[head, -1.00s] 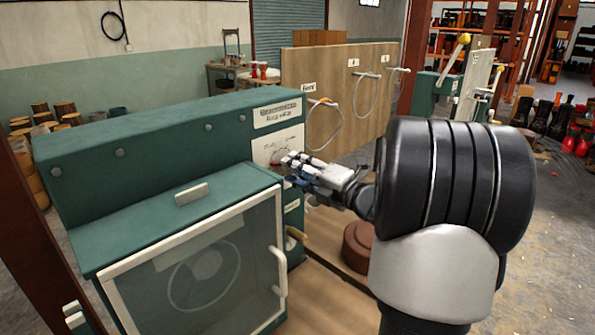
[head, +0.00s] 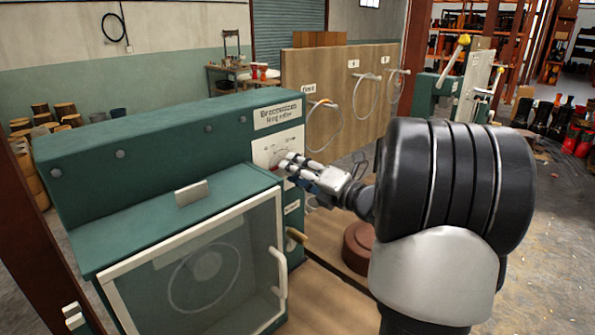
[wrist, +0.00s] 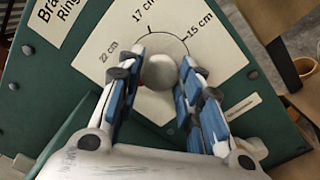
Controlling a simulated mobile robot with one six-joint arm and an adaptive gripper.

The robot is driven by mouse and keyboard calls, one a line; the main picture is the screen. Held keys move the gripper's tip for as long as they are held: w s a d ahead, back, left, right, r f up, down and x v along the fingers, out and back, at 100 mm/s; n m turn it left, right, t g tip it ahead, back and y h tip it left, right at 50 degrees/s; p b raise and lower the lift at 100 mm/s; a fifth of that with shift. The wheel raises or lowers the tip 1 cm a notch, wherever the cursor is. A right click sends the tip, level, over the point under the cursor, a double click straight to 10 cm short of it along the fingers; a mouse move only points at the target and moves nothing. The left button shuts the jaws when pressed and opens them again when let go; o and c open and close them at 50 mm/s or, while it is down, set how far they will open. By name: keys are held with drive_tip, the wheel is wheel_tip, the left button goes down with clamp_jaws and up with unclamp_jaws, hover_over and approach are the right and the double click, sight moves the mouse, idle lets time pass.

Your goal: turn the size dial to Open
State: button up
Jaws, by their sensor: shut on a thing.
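The size dial (wrist: 159,72) is a round grey knob on a white panel of the green machine. In the wrist view its scale carries the labels 22 cm, 17 cm and 15 cm; no Open label is readable. My gripper (wrist: 158,80) has one finger on each side of the knob and is shut on it. A small red mark shows at the knob's lower left. In the head view my gripper (head: 284,166) reaches the white panel (head: 266,151) from the right and hides most of the dial.
The green machine (head: 160,135) has a framed clear door with a white handle (head: 279,272) below the panel. A wooden-gripped lever (head: 297,235) sticks out under my gripper. A brown round block (head: 358,248) stands to the right. A wooden board (head: 330,95) with hung loops stands behind.

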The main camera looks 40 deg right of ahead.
drive_tip(key=o, duration=1.1)
drive_tip(key=shift+s, duration=0.1)
drive_tip(key=s, duration=0.8)
drive_tip(key=s+d, duration=0.1)
drive_tip(key=s, duration=0.2)
drive_tip(key=shift+s, duration=0.4)
drive_tip(key=shift+w, duration=0.1)
